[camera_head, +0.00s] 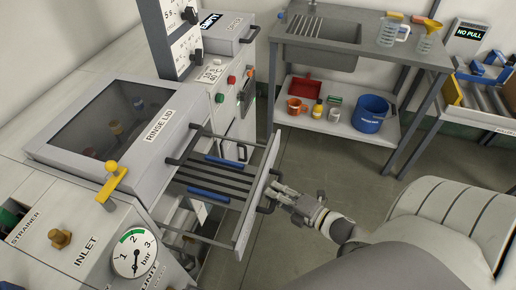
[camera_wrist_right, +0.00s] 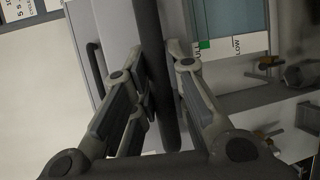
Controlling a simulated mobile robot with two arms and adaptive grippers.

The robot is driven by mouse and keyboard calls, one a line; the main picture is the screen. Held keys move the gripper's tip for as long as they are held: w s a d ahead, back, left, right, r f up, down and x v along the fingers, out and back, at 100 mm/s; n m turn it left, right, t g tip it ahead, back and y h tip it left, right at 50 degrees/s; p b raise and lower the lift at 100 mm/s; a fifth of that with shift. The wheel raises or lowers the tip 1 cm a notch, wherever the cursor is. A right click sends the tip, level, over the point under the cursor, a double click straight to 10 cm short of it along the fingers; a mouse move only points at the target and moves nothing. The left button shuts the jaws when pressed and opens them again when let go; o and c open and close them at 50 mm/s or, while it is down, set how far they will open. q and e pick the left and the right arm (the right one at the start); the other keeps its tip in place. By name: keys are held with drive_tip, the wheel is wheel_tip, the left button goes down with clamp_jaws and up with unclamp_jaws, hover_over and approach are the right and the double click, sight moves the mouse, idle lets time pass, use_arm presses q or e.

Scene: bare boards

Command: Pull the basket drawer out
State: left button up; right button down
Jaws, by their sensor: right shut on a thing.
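The basket drawer (camera_head: 257,193) sticks out from the front of the grey machine below the rinse lid. It has a pale front panel, dark slats and blue bars inside. A dark bar handle (camera_head: 266,207) is on its front, and it also runs between the fingers in the right wrist view (camera_wrist_right: 163,95). My right gripper (camera_head: 274,191) is at this handle, shut on it, with one finger on each side. The same gripper fills the lower part of the right wrist view (camera_wrist_right: 158,52). My left gripper is not in view.
The rinse lid (camera_head: 110,122) with a yellow lever (camera_head: 113,180) is closed. A pressure gauge (camera_head: 134,254) is at the front left. A sink table (camera_head: 355,45) stands behind, with a blue bucket (camera_head: 370,115) on its shelf. The floor (camera_head: 320,160) around the drawer front is clear.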

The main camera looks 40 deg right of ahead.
drive_tip(key=shift+s+d, duration=0.45)
drive_tip(key=shift+s, duration=0.05)
drive_tip(key=shift+f, duration=0.1)
drive_tip(key=c, duration=1.8)
unclamp_jaws()
drive_tip(key=o, duration=0.4)
drive_tip(key=shift+s+d, duration=0.1)
drive_tip(key=shift+s, duration=0.1)
drive_tip(key=shift+w, duration=0.1)
drive_tip(key=v, duration=1.2)
